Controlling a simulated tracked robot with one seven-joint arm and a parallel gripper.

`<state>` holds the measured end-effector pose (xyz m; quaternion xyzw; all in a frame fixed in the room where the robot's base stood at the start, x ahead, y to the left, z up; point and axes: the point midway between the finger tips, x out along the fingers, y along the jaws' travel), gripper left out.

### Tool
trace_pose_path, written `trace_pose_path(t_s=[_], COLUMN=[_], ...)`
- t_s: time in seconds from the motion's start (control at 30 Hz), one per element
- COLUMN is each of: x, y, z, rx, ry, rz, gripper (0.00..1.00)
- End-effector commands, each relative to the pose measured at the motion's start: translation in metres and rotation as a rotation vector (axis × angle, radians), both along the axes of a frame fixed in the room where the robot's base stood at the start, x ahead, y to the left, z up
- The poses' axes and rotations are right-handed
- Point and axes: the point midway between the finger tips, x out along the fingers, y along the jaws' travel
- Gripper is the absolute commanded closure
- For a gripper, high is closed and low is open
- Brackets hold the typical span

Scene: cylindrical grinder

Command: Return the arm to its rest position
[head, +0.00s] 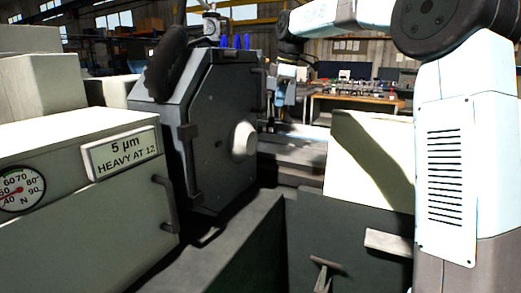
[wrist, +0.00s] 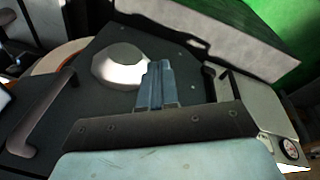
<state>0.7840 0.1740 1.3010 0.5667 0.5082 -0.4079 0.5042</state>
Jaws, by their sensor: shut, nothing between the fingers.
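My gripper (wrist: 157,85) shows in the wrist view, its two blue-grey fingers together with nothing between them. In that view it appears in front of a dark machine housing (wrist: 110,125), just right of a rounded pale metal hub (wrist: 120,68). No contact can be made out. In the head view my white arm rises at the right and reaches left across the top. My gripper is small there and hard to make out, near the blue part (head: 282,92) behind the dark grinder housing (head: 222,120).
A beige cabinet (head: 80,220) with a dial (head: 20,188) and a "5 µm HEAVY AT 12" sign (head: 122,152) stands at the left. A pale block (head: 350,165) stands right of centre. A dark handle (wrist: 40,125) is left of my gripper. A workbench (head: 355,105) stands behind.

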Motion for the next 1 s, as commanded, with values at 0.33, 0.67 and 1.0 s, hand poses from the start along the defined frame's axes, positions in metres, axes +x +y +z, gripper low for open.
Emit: trace_pose_path(t_s=[0.33, 0.67, 1.0], x=[-0.093, -0.184, -0.28], y=[-0.035, -0.081, -0.129], z=[0.005, -0.009, -0.044], rx=[-0.032, 0.013, 0.132], ry=[-0.048, -0.101, -0.142], rz=[-0.367, -0.732, -1.104], gripper=[1.0, 1.0, 1.0])
